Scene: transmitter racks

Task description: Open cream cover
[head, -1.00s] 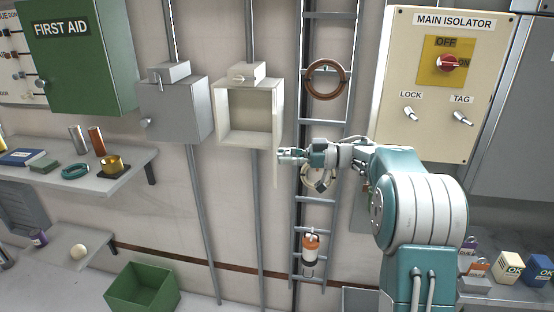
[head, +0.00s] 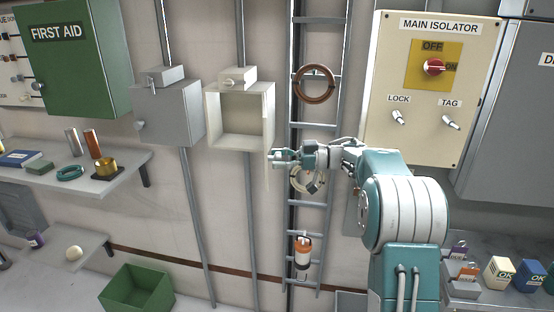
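The cream box (head: 240,143) hangs on the wall at the middle of the head view, and its empty inside shows.
A closed grey box (head: 166,115) hangs to the left. A ladder-like rack (head: 319,130) with a brown ring (head: 316,84) stands behind my arm. The isolator panel (head: 430,140) is at the right. A shelf (head: 110,185) with small items is at the left.

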